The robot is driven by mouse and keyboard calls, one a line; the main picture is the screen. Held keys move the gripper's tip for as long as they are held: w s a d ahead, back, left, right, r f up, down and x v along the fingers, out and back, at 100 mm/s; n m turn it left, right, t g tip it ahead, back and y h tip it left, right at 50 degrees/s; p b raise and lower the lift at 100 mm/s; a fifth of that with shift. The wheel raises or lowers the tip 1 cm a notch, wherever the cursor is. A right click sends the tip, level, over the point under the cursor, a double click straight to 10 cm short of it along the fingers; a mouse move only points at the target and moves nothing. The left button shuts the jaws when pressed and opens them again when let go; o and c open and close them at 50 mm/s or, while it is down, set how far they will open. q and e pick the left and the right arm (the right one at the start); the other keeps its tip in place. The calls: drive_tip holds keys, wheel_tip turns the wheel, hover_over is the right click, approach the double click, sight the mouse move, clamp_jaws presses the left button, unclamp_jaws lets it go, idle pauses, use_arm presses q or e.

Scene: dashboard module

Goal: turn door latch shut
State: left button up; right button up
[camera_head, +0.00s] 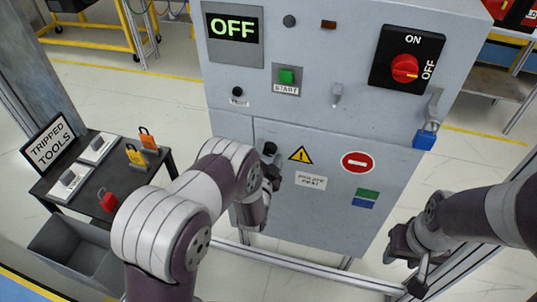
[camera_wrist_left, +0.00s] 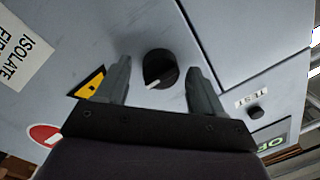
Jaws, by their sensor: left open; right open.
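The door latch is a round black knob with a white pointer mark (camera_wrist_left: 160,68) on the grey cabinet door. In the head view its top (camera_head: 269,148) shows just beyond my left gripper (camera_head: 272,168). In the left wrist view, the open fingers of my left gripper (camera_wrist_left: 158,82) stand on either side of the knob, with visible gaps between. The pointer slants toward the lower left in that view. I cannot tell how deep the fingers reach. My right gripper (camera_head: 402,272) is open and empty, low at the right of the cabinet.
The cabinet (camera_head: 235,125) carries an OFF display (camera_head: 234,29), a green START button (camera_head: 287,76), a red rotary switch (camera_head: 405,68) and a blue padlock (camera_head: 424,139). A dark table (camera_head: 120,170) with padlocks stands left, a grey bin (camera_head: 75,250) below it.

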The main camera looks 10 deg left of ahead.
use_arm(q)
drive_tip(key=c, duration=1.1)
drive_tip(key=shift+o, duration=0.2)
drive_tip(key=shift+n, duration=0.3)
drive_tip(key=n, duration=0.3)
drive_tip(key=shift+n+b, duration=0.3)
drive_tip(key=n, duration=0.4)
drive_tip(key=shift+a+g+b, duration=0.1)
drive_tip(key=shift+g+b, duration=0.2)
drive_tip(key=shift+b, duration=0.05)
drive_tip(key=n+h+b, duration=0.1)
drive_tip(key=n, duration=0.3)
drive_tip(key=shift+n, duration=0.3)
drive_tip(key=shift+a+n+b, duration=0.1)
drive_tip(key=shift+n+b, duration=0.4)
drive_tip(key=shift+n, duration=1.6)
drive_tip(key=shift+r+h, duration=0.1)
drive_tip(key=shift+h, duration=0.2)
